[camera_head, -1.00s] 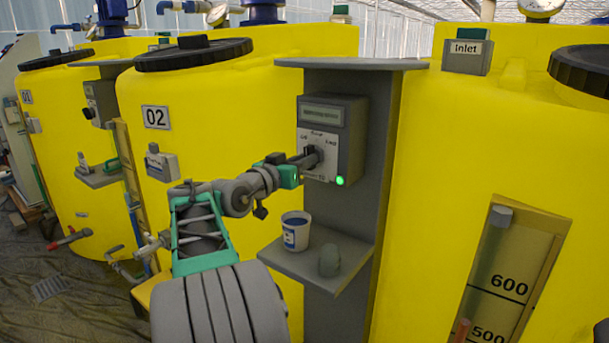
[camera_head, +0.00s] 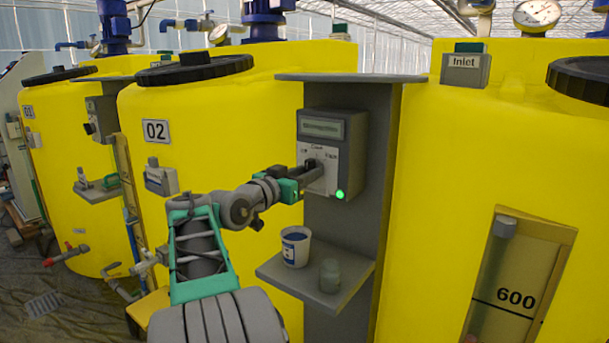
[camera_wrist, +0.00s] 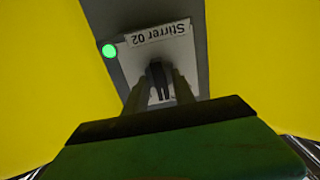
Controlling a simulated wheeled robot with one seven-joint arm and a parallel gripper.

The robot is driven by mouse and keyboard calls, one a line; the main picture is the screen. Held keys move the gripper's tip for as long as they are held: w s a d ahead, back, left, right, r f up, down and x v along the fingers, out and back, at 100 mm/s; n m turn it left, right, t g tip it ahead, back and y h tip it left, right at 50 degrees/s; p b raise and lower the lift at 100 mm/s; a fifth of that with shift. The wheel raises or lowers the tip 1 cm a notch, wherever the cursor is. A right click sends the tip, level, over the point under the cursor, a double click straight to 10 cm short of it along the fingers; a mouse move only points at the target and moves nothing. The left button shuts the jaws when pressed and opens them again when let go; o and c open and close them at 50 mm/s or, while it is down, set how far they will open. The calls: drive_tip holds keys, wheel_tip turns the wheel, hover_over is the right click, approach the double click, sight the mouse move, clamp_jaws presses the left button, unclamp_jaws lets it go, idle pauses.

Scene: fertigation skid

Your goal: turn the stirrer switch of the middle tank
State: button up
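The stirrer switch (camera_head: 309,163) is a dark knob on a white plate, on the grey control box (camera_head: 351,128) beside the tank marked 02 (camera_head: 220,110). In the wrist view the plate (camera_wrist: 135,68) reads "Stirrer 02" upside down. My gripper (camera_head: 306,172) is at the switch from the left. In the wrist view the knob (camera_wrist: 158,74) stands between my two finger tips (camera_wrist: 161,82), which look closed on its sides. The fingers partly hide the knob and lower plate. A green lamp (camera_head: 340,195) glows at the plate's corner. The knob's exact pointing direction is hard to read.
A grey hood (camera_head: 350,78) juts out above the box. Another yellow tank (camera_head: 430,220) with an Inlet box (camera_head: 465,67) stands close on the right.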

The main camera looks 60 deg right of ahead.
drive_tip(key=shift+o, duration=0.5)
drive_tip(key=w+a, duration=0.1)
drive_tip(key=a, duration=0.6)
drive_tip(key=shift+w+a+p, duration=0.15)
drive_tip(key=shift+a+p, duration=0.25)
